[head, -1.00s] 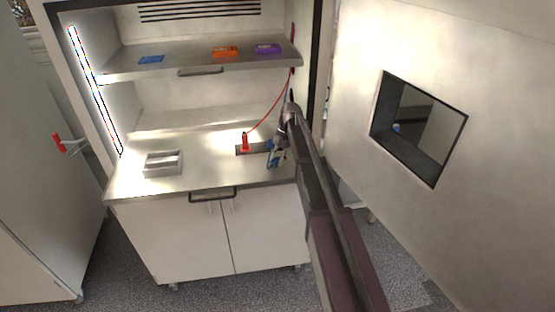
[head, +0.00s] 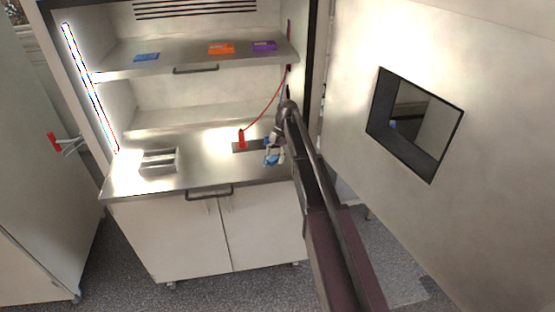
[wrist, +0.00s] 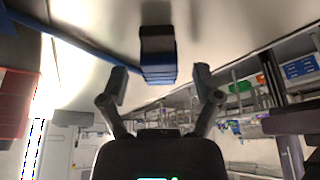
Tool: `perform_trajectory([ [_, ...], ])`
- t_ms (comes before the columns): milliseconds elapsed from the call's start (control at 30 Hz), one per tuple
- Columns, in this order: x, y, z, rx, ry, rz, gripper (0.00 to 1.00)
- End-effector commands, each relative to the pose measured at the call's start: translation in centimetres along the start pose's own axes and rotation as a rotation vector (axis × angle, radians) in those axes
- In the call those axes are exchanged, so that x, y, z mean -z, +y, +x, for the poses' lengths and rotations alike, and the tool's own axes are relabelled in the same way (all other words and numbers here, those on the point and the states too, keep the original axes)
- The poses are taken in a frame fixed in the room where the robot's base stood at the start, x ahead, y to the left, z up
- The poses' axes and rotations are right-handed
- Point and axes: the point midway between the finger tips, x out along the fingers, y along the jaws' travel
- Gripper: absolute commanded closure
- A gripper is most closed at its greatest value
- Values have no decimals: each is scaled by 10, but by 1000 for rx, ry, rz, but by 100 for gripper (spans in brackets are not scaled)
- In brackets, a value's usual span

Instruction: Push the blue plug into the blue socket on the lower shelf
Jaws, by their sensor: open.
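A blue plug (wrist: 158,74) with a blue cable (wrist: 75,38) shows in the wrist view, against a dark block (wrist: 156,36) on the pale metal surface. My gripper (wrist: 160,84) is open, with one finger on each side of the blue plug and a visible gap to each. In the head view my gripper (head: 272,152) is low over the right part of the lower shelf (head: 205,170), with blue parts around its tip. My arm and gripper cover most of the blue plug there. I cannot tell how deep the plug sits in the blue socket.
A red plug (head: 241,139) with a red cable stands just left of my gripper. A metal tray (head: 160,162) stands at the left of the lower shelf. Blue (head: 146,57), orange (head: 221,48) and purple (head: 264,46) boxes lie on the upper shelf. The lower shelf's middle is clear.

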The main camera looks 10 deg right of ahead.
Motion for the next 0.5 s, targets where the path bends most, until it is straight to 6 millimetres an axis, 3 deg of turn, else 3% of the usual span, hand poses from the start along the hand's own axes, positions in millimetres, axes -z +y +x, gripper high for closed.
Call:
perform_trajectory([
  [500,10,0,-23,0,0,0,18],
])
